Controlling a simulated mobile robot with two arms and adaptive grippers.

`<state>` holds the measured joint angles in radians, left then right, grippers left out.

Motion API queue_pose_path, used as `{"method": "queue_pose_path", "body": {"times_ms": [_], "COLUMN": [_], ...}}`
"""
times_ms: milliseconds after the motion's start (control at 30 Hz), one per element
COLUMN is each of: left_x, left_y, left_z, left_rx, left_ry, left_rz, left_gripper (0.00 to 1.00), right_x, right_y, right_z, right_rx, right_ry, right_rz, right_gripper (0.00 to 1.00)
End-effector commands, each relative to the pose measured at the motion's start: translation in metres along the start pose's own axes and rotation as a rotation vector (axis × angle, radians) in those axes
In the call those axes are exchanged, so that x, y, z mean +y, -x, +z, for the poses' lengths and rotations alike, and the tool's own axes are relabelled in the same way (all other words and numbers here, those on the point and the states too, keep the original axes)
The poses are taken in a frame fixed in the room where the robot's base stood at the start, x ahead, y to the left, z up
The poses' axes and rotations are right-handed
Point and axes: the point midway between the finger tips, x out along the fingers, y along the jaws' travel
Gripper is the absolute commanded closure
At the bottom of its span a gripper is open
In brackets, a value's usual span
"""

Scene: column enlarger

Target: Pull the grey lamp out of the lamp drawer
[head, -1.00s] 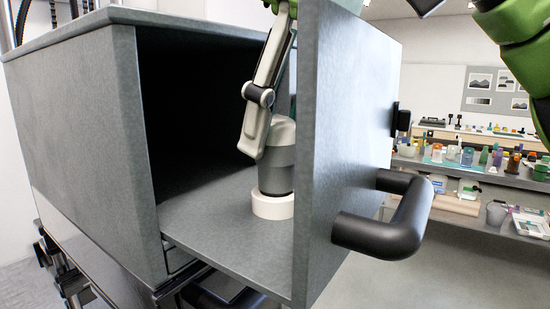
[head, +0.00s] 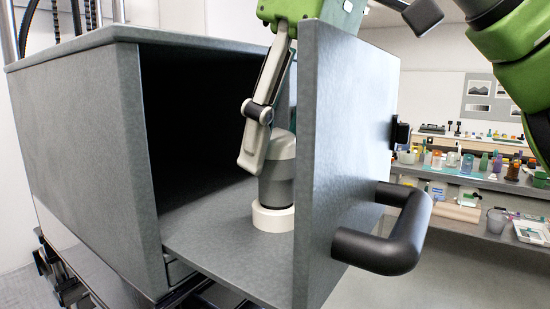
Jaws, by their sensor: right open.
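The grey lamp (head: 277,187) stands upright in a white ring socket (head: 273,217) on the floor of the open lamp drawer (head: 225,235). Its body is dark grey with a paler grey top. My right gripper (head: 250,160) reaches down into the drawer from above, behind the drawer front (head: 345,150). One pale finger hangs beside the lamp's upper left and covers part of it. The other finger is mostly hidden by the drawer front. The gripper is open, and I cannot tell whether the finger touches the lamp. My left gripper is not in view.
The drawer front has a thick black handle (head: 390,240) that sticks out to the right. The grey housing (head: 80,150) with its dark opening stands at the left. Shelves with small coloured items (head: 470,170) stand farther back at the right.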

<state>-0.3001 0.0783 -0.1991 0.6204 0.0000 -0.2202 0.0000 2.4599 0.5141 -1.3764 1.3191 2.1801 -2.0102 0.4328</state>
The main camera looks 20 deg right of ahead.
Motion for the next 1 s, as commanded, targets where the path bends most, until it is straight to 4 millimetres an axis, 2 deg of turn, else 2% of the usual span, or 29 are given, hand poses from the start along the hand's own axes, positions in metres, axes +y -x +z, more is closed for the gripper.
{"method": "queue_pose_path", "body": {"times_ms": [767, 933, 967, 1000], "left_x": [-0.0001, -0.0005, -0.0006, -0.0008], "left_y": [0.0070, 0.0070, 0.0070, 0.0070], "left_z": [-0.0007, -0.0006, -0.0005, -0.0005], "left_rx": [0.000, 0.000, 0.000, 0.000], "left_ry": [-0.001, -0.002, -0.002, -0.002], "left_rz": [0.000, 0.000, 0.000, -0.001], "left_gripper": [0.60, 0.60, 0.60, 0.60], "right_x": [0.0003, 0.0002, 0.0002, 0.0002], "right_y": [-0.0002, -0.0002, -0.0002, -0.0002], "right_z": [0.0001, 0.0001, 0.0001, 0.0001], "right_rx": [0.001, 0.001, 0.001, 0.001], "right_ry": [-0.001, -0.001, -0.001, -0.001], "right_rz": [0.000, 0.000, 0.000, 0.000], "right_gripper": [0.50, 0.94, 0.98, 0.98]}}
